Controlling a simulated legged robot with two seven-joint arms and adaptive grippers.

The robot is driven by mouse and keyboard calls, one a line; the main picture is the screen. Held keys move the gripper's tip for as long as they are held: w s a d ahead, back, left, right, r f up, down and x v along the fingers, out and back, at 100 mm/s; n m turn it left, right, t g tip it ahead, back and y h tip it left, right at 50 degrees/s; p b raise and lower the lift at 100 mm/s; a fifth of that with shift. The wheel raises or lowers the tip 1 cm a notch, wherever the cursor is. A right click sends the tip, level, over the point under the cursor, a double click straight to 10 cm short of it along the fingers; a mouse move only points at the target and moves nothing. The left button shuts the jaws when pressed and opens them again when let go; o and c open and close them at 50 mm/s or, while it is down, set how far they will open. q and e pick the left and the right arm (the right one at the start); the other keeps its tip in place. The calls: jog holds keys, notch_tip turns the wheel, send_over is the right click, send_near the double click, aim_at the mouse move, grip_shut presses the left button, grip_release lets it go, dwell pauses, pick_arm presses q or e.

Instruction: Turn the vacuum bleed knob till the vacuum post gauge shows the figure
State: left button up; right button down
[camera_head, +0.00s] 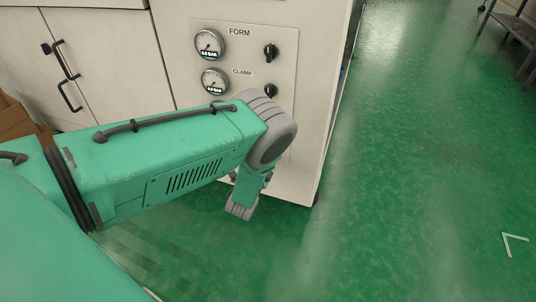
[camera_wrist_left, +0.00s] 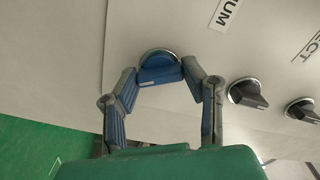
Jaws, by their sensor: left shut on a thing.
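In the left wrist view a blue knob (camera_wrist_left: 159,68) with a pale pointer mark sits on the white panel beside a label whose visible end reads "UM". My left gripper (camera_wrist_left: 161,74) has its two fingers on either side of this knob and is shut on it. In the head view my left arm crosses in front of the lower panel. The knob and the vacuum post gauge are hidden there, so I cannot read that gauge. My right gripper is in neither view.
The FORM gauge (camera_head: 209,45) and CLAMP gauge (camera_head: 215,81) show above my arm, with black knobs (camera_head: 271,52) to their right. In the wrist view two dark knobs (camera_wrist_left: 247,94) (camera_wrist_left: 302,110) stand right of the gripper. Green floor is open at right.

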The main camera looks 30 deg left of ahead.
pick_arm(q)
jog(key=shift+s+d+f, duration=0.1)
jog(key=shift+s+f, duration=0.15)
jog(key=shift+f, duration=0.15)
jog(key=o, duration=1.2)
jog(key=shift+c, duration=0.2)
jog(key=shift+w+r, duration=0.1)
jog(key=shift+r, duration=0.05)
jog(key=v, duration=1.2)
